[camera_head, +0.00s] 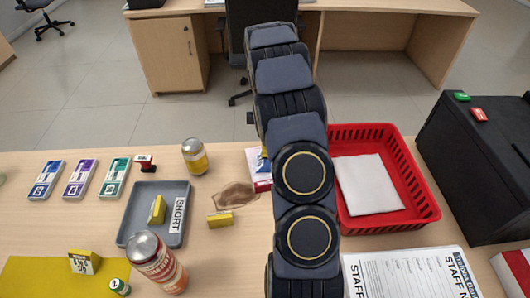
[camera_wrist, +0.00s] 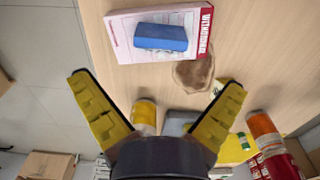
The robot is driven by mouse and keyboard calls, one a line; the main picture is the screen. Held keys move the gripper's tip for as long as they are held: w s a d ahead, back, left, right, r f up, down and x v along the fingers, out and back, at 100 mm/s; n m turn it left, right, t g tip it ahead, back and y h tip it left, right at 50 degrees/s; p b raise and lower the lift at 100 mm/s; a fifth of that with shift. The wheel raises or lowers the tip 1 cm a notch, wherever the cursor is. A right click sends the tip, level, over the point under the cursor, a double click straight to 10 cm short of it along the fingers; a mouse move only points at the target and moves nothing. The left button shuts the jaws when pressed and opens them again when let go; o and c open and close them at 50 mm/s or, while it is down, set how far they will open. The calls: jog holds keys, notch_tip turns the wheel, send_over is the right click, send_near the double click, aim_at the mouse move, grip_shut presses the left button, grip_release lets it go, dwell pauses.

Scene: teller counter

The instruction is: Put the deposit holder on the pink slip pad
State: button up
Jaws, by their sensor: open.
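The pink slip pad (camera_wrist: 120,41), with a white face and a red edge lettered like "WITHDRAWAL", lies on the counter in the wrist view. Its edge shows beside my arm in the head view (camera_head: 256,166). A blue block with a greyish side, possibly the deposit holder (camera_wrist: 161,36), lies on the pad; no label on it is readable. My gripper (camera_wrist: 159,90) is open with yellow fingers spread, nothing between them, apart from the pad and block. In the head view my arm hides most of the pad and the gripper.
A grey tray marked SHORT (camera_head: 136,231) holds a yellow block (camera_head: 157,209). Another yellow block (camera_head: 220,220) lies by a brown stain (camera_head: 236,195). Cans (camera_head: 195,157) (camera_head: 157,264) stand nearby. A red basket (camera_head: 425,209) and black box (camera_head: 478,150) are right of my arm.

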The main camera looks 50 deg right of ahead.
jog(key=s+a+r+m, duration=0.2)
jog(key=a+r, duration=0.6)
jog(key=a, duration=0.1)
jog(key=s+a+r+m, duration=0.2)
jog(key=s+a+r, duration=0.1)
jog(key=a+r, duration=0.55)
jog(key=s+a+r+m+g, duration=0.1)
jog(key=s+a+m, duration=0.4)
jog(key=s+a, duration=0.9)
jog(key=s+r, duration=0.1)
jog(key=s, duration=0.2)
jog(key=shift+s+a+g, duration=0.15)
jog(key=shift+a+g, duration=0.15)
jog(key=shift+a, duration=0.05)
